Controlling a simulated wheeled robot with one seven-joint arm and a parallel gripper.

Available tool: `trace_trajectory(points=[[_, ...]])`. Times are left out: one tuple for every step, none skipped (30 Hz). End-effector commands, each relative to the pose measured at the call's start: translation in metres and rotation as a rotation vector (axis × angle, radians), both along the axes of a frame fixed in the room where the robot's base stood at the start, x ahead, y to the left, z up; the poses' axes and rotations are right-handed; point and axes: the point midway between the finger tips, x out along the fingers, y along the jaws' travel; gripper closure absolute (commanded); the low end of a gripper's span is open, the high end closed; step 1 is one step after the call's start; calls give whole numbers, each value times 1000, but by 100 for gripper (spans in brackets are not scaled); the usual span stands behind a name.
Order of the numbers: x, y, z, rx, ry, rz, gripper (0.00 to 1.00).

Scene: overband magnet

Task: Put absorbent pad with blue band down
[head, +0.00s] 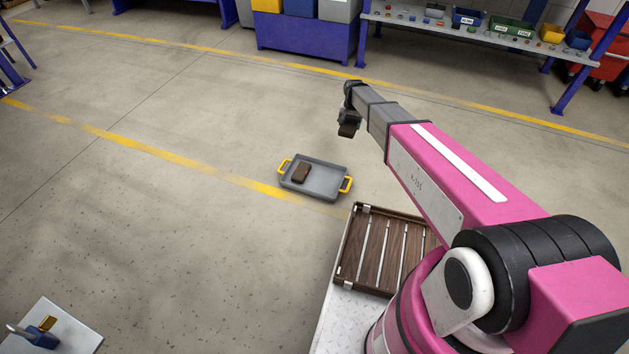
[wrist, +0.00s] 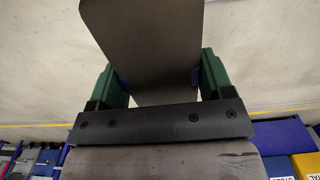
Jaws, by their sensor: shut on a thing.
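My gripper (wrist: 160,80) is shut on the absorbent pad (wrist: 140,35) in the wrist view. The pad is a flat grey-brown piece, held between two green fingers. Bits of its blue band show beside both fingers; the rest of the band is hidden. In the head view my gripper (head: 349,104) is out at the arm's end, with the small dark pad (head: 347,131) hanging below it. The pad appears in the air, clear of any surface.
A grey tray (head: 325,182) with yellow handles lies on the floor, holding a brown block (head: 301,173). A slatted wooden tray (head: 350,250) sits near my arm's base. A shelf (head: 460,30) with small bins stands at the back. Open floor lies to the left.

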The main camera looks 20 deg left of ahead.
Motion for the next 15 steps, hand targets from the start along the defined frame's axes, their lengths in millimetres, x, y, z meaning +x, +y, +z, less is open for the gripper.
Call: trace_trajectory(points=[[2, 22, -28, -1, 3, 2, 49], [0, 32, -42, -2, 3, 1, 49], [-2, 46, -60, -1, 3, -1, 49], [-5, 55, -73, -2, 3, -3, 49], [-7, 65, -87, -2, 3, -4, 49], [-11, 77, -105, -2, 3, -6, 49], [-14, 87, -118, -2, 3, -8, 49], [-18, 96, -132, -2, 2, -8, 49], [-23, 108, -151, -2, 3, -11, 49], [-27, 116, -164, -2, 2, -12, 49], [-31, 124, -177, -2, 2, -12, 49], [-36, 134, -194, -2, 2, -16, 49], [-41, 141, -205, -2, 2, -16, 49], [-45, 148, -217, -2, 2, -17, 49], [-50, 155, -230, -2, 2, -20, 49]])
